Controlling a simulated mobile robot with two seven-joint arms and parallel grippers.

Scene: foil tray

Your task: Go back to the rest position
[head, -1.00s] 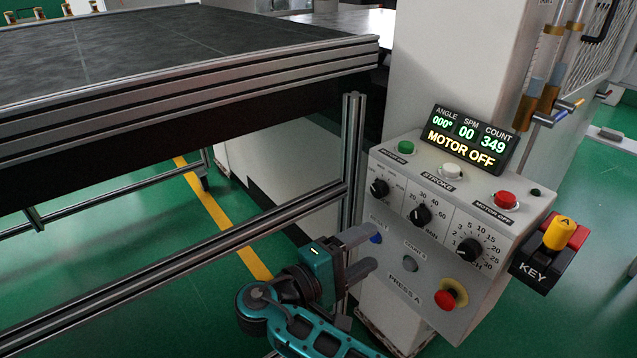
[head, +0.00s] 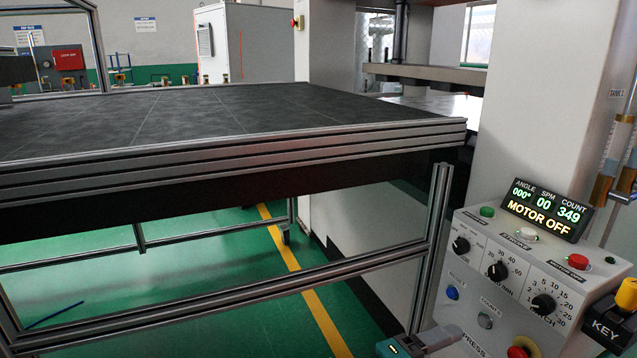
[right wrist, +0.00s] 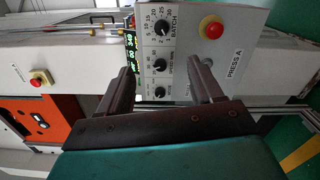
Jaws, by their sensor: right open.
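My right gripper (right wrist: 160,92) is open and empty in the right wrist view, its two dark fingers apart in front of the press control box (right wrist: 225,45). In the head view only part of the right gripper (head: 440,338) shows at the bottom edge, below and left of the control box (head: 535,255). The box's display (head: 545,212) reads MOTOR OFF, angle 000, SPM 00, count 349. I cannot tell whether the fingers touch the box in the head view. My left gripper is not in view.
A dark-topped table (head: 220,115) with an aluminium frame fills the left and middle. Its upright post (head: 430,250) stands left of the control box. The key switch (head: 612,318) juts out at the right. Green floor with a yellow line (head: 325,320) shows under the table.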

